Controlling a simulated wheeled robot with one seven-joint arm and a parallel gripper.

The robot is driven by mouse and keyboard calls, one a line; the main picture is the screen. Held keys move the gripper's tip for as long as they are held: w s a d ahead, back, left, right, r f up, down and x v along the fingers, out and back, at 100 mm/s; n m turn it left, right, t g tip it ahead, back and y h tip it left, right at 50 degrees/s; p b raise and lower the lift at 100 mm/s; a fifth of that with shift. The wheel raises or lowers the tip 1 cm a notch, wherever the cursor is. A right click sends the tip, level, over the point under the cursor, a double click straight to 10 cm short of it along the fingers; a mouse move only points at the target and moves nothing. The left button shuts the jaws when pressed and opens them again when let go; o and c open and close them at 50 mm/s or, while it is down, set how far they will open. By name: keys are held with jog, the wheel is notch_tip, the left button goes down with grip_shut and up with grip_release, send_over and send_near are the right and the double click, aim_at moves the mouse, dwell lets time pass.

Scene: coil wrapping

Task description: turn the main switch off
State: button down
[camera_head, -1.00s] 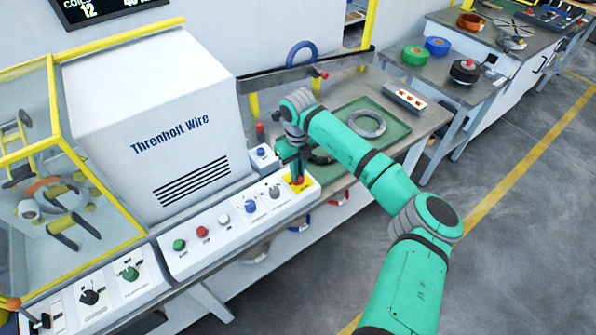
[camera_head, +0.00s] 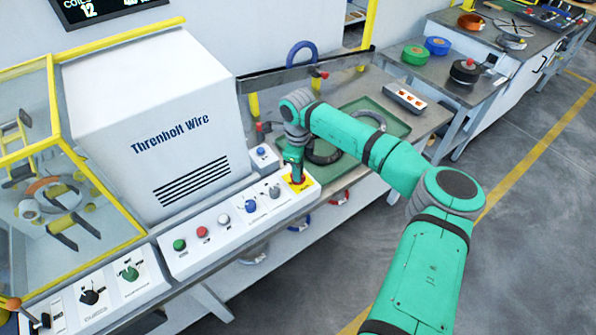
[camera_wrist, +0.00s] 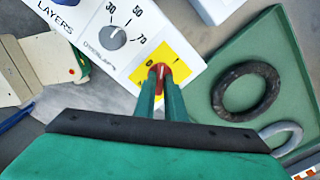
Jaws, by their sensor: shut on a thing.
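The main switch is a red handle on a yellow plate (camera_head: 306,184) at the right end of the white control panel (camera_head: 236,247). In the wrist view the red handle (camera_wrist: 160,70) sits between the two green fingers of my gripper (camera_wrist: 161,82), on the yellow plate (camera_wrist: 178,62). My gripper (camera_head: 297,179) is shut on the handle and points down at the panel. In the head view the fingers hide most of the handle. The fingers also cover part of the plate's markings, so I cannot tell the handle's exact setting.
A grey knob (camera_wrist: 112,37) sits beside the plate. A green tray (camera_head: 398,126) with coils lies behind and right of my gripper. A small white box with a blue button (camera_head: 262,156) stands close by. The white Threnholt Wire housing (camera_head: 150,110) rises to the left.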

jog(key=n, duration=0.5)
jog(key=shift+a+n, duration=0.1)
jog(key=shift+n, duration=0.3)
jog(key=n, duration=0.4)
jog(key=shift+n, duration=0.3)
jog(key=c, duration=1.8)
grip_release()
notch_tip(320, 180, up, 11)
jog(key=shift+f, duration=0.1)
